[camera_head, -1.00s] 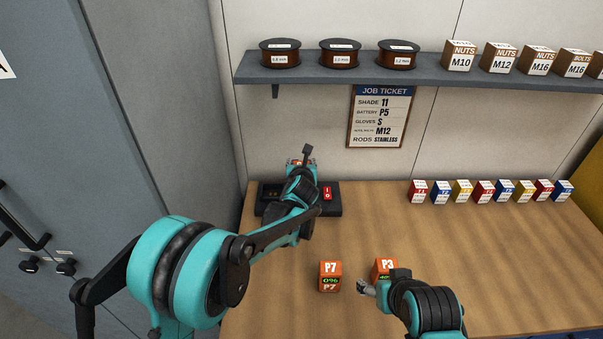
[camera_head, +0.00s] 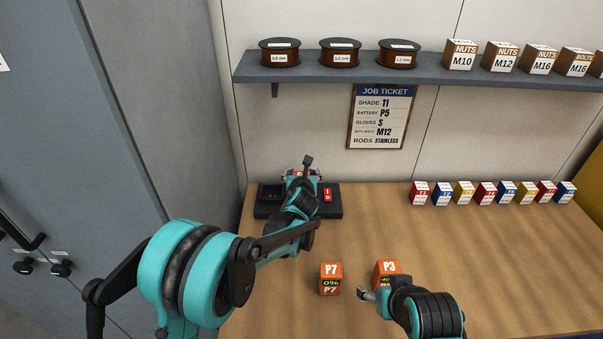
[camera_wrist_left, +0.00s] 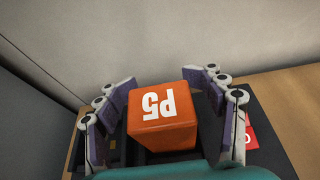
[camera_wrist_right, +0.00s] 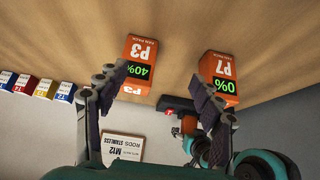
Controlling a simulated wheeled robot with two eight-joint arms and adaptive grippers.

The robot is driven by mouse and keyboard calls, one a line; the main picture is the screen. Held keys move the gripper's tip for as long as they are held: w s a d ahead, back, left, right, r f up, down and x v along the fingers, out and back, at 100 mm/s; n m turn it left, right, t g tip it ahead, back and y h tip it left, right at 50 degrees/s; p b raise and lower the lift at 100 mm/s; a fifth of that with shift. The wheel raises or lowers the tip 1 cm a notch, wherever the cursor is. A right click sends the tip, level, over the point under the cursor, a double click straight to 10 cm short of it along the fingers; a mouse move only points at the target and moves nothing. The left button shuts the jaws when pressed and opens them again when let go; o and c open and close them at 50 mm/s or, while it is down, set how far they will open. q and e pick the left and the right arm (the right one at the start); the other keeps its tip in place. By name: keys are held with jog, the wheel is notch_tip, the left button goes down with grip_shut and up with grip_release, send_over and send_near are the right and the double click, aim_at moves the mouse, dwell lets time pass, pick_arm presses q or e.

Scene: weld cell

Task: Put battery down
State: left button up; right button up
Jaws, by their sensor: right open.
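The orange battery P5 (camera_wrist_left: 165,118) sits upright on the black charging dock (camera_head: 268,208) with the red switch. In the head view it is mostly hidden behind my left gripper (camera_head: 301,174). In the left wrist view the purple finger pads stand on both sides of the battery, spread apart, with a visible gap at its right side. My left gripper looks open around it. My right gripper (camera_wrist_right: 158,82) is open and empty, low over the bench beside battery P3 (camera_head: 388,270). Battery P7 (camera_head: 330,278) reads 0% and stands to its left.
The wooden bench (camera_head: 480,255) is clear at centre and right. A row of small coloured boxes (camera_head: 487,193) stands at its back. A shelf (camera_head: 430,75) with wire spools and nut boxes hangs above. The job ticket (camera_head: 380,117) lists battery P5.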

pick_arm(q)
jog(key=shift+r, duration=0.25)
jog(key=p+v, duration=0.3)
jog(key=v, duration=0.9)
jog(key=shift+f, duration=0.15)
